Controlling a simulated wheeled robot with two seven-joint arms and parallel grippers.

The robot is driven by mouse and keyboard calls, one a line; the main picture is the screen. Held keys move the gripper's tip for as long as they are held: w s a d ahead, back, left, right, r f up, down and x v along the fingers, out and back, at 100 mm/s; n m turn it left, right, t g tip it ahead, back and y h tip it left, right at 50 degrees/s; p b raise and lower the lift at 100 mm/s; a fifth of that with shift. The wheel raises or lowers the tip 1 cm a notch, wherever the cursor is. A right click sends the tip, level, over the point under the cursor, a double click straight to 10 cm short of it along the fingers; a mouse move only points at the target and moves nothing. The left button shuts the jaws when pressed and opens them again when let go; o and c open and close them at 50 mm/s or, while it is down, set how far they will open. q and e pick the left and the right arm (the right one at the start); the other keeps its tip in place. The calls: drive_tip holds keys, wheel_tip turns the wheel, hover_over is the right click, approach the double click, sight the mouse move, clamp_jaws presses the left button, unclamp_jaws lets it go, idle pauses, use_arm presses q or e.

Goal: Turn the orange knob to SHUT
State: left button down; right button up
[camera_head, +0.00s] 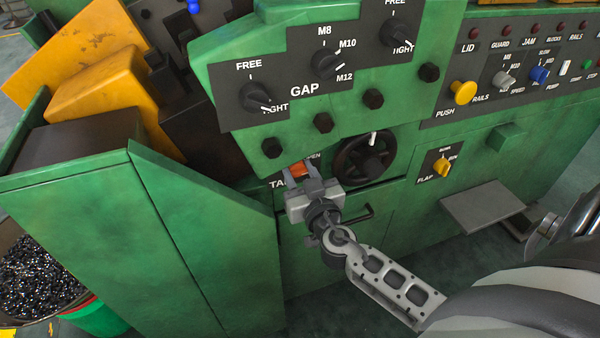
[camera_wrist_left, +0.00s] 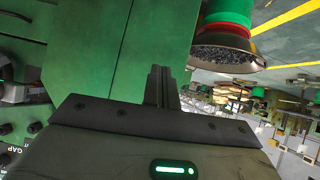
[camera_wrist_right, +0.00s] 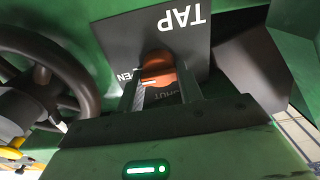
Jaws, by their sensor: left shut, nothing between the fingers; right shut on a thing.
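The orange knob (camera_head: 300,171) sits on the black TAP plate low on the green machine, below the GAP panel. My right gripper (camera_head: 303,175) is shut on it. In the right wrist view the orange knob (camera_wrist_right: 157,64) lies between the two fingers. A white mark on the knob shows there, between the partly hidden OPEN label and the SHUT label; the exact setting is hard to tell. My left gripper (camera_wrist_left: 162,74) shows only in the left wrist view, shut and empty, in front of green panels.
A dark handwheel (camera_head: 365,158) is just right of the knob. A black handle (camera_head: 358,214) is below it. Hex bolts and the GAP dials (camera_head: 257,97) overhang above. A green side panel (camera_head: 205,235) projects on the left. A grey step plate (camera_head: 483,206) is on the right.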

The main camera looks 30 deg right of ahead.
use_arm(q)
drive_tip(key=shift+f, duration=0.1)
use_arm(e)
drive_tip(key=shift+n, duration=0.3)
drive_tip(key=n+b, duration=0.1)
drive_tip(key=n, duration=0.2)
drive_tip(key=shift+a+f+n+b, duration=0.1)
drive_tip(key=shift+n+b, duration=0.3)
drive_tip(key=n, duration=0.3)
drive_tip(key=shift+n+b, duration=0.3)
drive_tip(key=n, duration=0.5)
drive_tip(key=shift+a, duration=0.1)
use_arm(q)
drive_tip(key=shift+w+d+f, duration=0.1)
drive_tip(key=shift+d+f, duration=0.1)
drive_tip(key=shift+f, duration=0.1)
use_arm(e)
drive_tip(key=shift+f+n, duration=0.1)
drive_tip(key=shift+n, duration=2)
drive_tip(key=o, duration=1)
